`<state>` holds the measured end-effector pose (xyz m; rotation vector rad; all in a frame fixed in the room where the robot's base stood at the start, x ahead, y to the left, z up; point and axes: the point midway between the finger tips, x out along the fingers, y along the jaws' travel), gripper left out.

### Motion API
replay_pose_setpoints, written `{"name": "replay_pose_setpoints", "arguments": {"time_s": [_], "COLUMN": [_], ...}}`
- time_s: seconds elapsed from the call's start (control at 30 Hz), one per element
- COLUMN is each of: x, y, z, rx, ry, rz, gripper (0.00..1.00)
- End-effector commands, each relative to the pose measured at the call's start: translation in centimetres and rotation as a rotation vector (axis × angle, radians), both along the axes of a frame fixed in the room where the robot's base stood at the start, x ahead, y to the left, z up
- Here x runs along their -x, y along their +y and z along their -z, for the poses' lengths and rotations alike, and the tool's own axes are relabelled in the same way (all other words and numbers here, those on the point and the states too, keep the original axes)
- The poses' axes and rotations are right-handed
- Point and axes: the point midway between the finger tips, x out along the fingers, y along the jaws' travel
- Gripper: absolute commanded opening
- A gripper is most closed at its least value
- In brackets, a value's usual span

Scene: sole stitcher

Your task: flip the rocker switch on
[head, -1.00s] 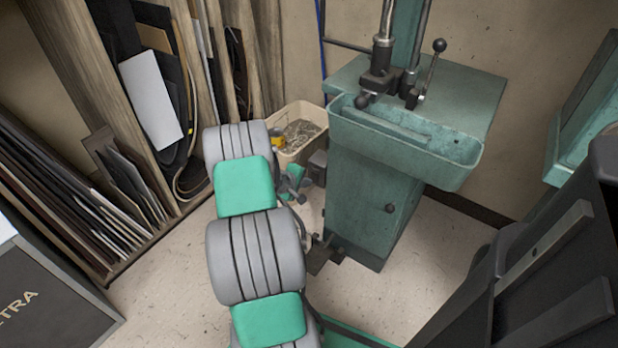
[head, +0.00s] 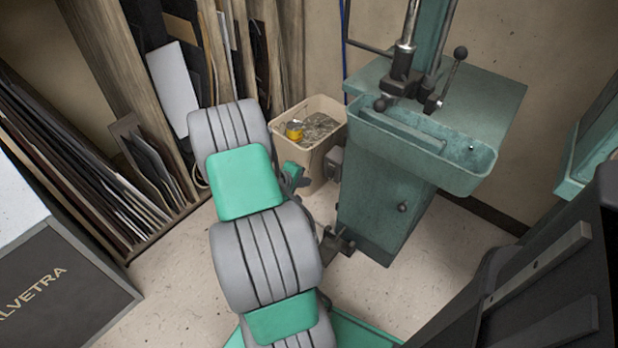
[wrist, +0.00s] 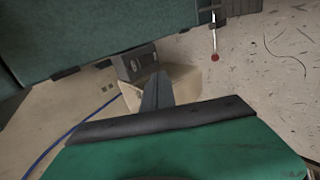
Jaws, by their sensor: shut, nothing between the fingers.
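The rocker switch seems to be on the small grey box (head: 334,163) on the left side of the green stitching machine (head: 385,215). The box also shows in the wrist view (wrist: 136,63), with small dark details on its face too small to read as on or off. My gripper (wrist: 159,76) shows there as dark fingers, shut and empty, their tips just below and right of the box in the picture. I cannot tell whether they touch it. In the head view my arm hides most of the gripper, left of the box.
A beige bin (head: 318,112) with scraps and a yellow item stands left of the machine. A wooden rack (head: 115,60) with sheets stands at the left. A dark Alvetra-type box (head: 60,285) is at lower left. A red-tipped lever (wrist: 215,57) hangs from the machine. Floor is free between.

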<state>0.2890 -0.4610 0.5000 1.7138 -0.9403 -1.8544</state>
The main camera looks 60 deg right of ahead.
Motion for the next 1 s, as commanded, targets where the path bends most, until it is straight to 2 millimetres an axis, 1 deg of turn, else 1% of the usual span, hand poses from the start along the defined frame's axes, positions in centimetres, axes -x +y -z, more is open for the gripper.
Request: {"name": "replay_pose_setpoints", "arguments": {"time_s": [0.07,0.27,0.37,0.43,0.83,0.9,1.0], "x": [0.1,0.1,0.1,0.4,1.5,1.7,2.0], "y": [0.1,0.0,-0.4,-1.1,-7.2,-8.6,-9.9], "z": [0.5,0.6,1.1,1.9,7.9,7.9,8.0], "rx": [-0.011,-0.01,-0.01,-0.011,-0.01,-0.008,-0.009], "ry": [-0.001,0.0,0.0,0.0,-0.001,-0.003,-0.002], "rz": [0.0,0.0,0.001,0.004,0.003,0.004,0.003], "gripper": [0.0,0.0,0.0,0.0,0.0,0.0,0.0]}}
